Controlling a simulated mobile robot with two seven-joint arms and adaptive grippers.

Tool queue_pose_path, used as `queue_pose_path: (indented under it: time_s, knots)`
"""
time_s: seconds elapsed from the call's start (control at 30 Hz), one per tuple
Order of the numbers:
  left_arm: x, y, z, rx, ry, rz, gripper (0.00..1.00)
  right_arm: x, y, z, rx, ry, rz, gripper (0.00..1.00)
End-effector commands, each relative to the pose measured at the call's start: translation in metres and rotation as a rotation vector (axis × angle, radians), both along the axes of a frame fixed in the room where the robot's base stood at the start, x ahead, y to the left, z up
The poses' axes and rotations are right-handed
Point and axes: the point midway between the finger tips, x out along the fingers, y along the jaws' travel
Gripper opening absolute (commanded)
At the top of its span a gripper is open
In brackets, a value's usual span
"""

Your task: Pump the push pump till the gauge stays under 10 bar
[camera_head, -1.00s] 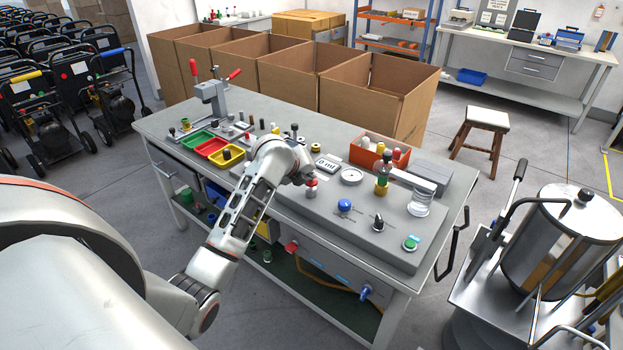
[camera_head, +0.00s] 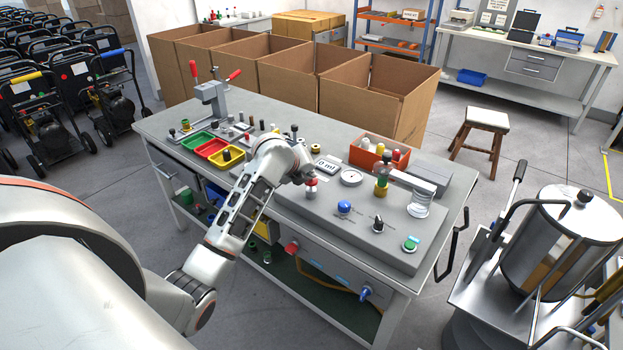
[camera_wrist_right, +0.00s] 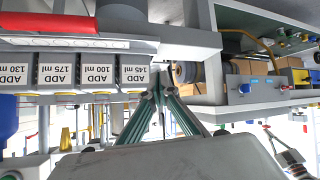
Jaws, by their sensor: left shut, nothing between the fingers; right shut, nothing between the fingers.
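The pump knob, red on a light collar (camera_head: 311,187), stands on the grey console of the workbench in the head view. I take it to be the push pump. My left gripper (camera_head: 307,178) is shut and empty, with its tip right over the red knob; I cannot tell if they touch. The round white gauge (camera_head: 351,177) lies to the right of the knob; its reading is too small to make out. My right gripper (camera_wrist_right: 160,86) shows in the right wrist view, shut and empty, away from the pump.
On the console are a "0 ml" display (camera_head: 326,168), a blue knob (camera_head: 344,207), a black knob (camera_head: 378,223) and a green button (camera_head: 411,243). A red bin (camera_head: 364,156) stands behind the gauge. In the right wrist view, labelled boxes (camera_wrist_right: 95,72) appear upside down.

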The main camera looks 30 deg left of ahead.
Motion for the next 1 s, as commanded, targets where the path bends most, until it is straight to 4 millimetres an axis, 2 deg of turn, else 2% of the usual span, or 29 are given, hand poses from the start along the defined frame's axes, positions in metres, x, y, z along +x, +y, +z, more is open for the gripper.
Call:
queue_pose_path:
  time_s: [0.47, 1.0]
  knots:
    - [0.001, 0.000, 0.009, 0.000, -0.001, 0.000, 0.00, 0.000, 0.000, 0.001, 0.000, 0.001, 0.000, 0.00]
    - [0.001, 0.000, 0.058, 0.001, -0.004, 0.000, 0.00, -0.001, 0.000, 0.000, 0.000, 0.003, 0.000, 0.00]
